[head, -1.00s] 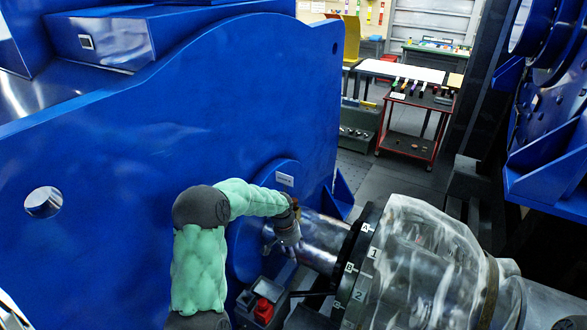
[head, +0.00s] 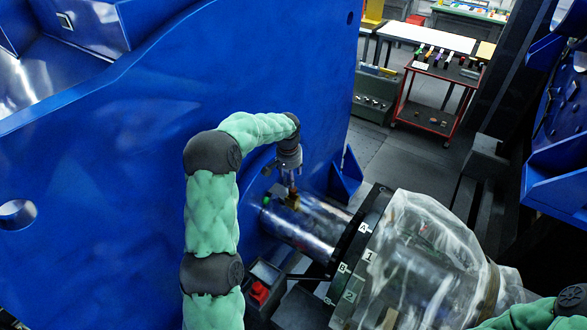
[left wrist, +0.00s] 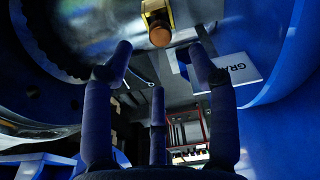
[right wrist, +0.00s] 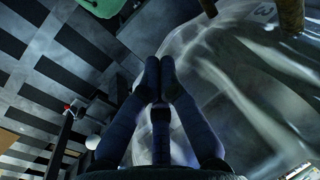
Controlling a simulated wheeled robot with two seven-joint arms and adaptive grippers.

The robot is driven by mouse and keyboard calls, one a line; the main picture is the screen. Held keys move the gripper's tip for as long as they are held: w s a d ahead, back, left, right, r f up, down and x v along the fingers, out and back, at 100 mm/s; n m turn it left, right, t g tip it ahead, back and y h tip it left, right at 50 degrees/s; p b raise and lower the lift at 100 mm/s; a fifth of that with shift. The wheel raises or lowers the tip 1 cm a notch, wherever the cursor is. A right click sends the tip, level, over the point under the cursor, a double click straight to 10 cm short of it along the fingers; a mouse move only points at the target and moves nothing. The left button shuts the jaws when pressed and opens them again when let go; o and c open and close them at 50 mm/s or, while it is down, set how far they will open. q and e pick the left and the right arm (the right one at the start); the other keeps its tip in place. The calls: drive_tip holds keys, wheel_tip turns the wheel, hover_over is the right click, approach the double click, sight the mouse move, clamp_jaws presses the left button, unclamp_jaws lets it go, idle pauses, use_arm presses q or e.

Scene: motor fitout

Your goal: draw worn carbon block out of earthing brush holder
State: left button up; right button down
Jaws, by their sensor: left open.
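The earthing brush holder, a small yellow-brass piece (head: 293,202), stands at the top of the bright steel shaft (head: 305,222). In the left wrist view the yellow holder (left wrist: 158,13) is at the top edge, with a rounded brown end (left wrist: 160,37) facing me. I cannot tell whether this end belongs to the worn carbon block. My left gripper (head: 290,183) points down just above the holder; its three fingers (left wrist: 165,55) are spread, with nothing between them. My right gripper (right wrist: 160,72) has its fingertips together, with nothing visible between them, near the clear-wrapped machine part.
The blue housing (head: 120,180) rises behind the shaft. A dark lettered coupling flange (head: 362,235) and a plastic-wrapped part (head: 420,250) are to the right. A tray with a red item (head: 259,292) sits below. A red trolley (head: 432,110) stands farther back.

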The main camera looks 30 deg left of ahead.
sight(293, 197)
use_arm(q)
drive_tip(key=f, duration=0.3)
drive_tip(key=w+f+p, duration=0.1)
drive_tip(key=f, duration=0.4)
drive_tip(key=shift+w+f+p, duration=0.15)
drive_tip(key=shift+f+p, duration=0.15)
drive_tip(key=shift+p, duration=0.1)
drive_tip(key=shift+w+f, duration=0.2)
drive_tip(key=shift+f, duration=0.2)
drive_tip(key=shift+s, duration=0.1)
drive_tip(key=shift+c, duration=0.2)
drive_tip(key=shift+r, duration=0.1)
clamp_jaws()
